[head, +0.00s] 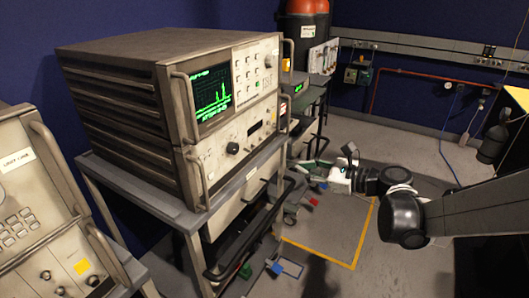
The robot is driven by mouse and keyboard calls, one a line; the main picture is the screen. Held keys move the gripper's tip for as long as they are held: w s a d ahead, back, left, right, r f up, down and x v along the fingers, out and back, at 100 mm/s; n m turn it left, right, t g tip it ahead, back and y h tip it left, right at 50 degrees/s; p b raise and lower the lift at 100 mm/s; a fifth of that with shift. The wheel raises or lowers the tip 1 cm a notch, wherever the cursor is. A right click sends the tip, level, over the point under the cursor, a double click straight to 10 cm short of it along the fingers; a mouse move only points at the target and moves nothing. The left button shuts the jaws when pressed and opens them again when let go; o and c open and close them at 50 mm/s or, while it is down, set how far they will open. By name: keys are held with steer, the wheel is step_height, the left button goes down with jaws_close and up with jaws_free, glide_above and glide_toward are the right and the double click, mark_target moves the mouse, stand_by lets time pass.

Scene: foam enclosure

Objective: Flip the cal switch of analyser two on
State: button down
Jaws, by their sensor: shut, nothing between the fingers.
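A beige rack analyser with a lit green trace screen (212,93) stands on a grey cart (172,200) left of centre. Its lower front panel (235,145) has a black knob and small controls. I cannot tell which control is the cal switch, or its position. No number marking this unit as analyser two is readable. My gripper (312,166) is at the end of my arm, right of this front panel and apart from it. It looks small and is shut, with nothing held.
Another beige instrument (40,200) with a label and keypad fills the left edge. Metal handles (190,108) stick out from the analyser's front. A smaller device with a green readout (297,88) stands behind. Open floor with a yellow line (362,235) lies below my arm.

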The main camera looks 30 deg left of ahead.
mark_target(245, 154)
steer(key=a+f+m+g+y+p, duration=0.1)
steer(key=a+f+m+y, duration=0.1)
steer(key=a, duration=0.4)
steer(key=shift+s+a+m+g, duration=0.15)
steer(key=shift+s+m+g, duration=0.15)
steer(key=shift+s+g, duration=0.15)
steer(key=a, duration=0.3)
steer(key=a+b, duration=0.1)
steer(key=a, duration=0.6)
steer(key=shift+s, duration=0.4)
steer(key=shift+w+d, duration=0.1)
steer(key=shift+w, duration=0.05)
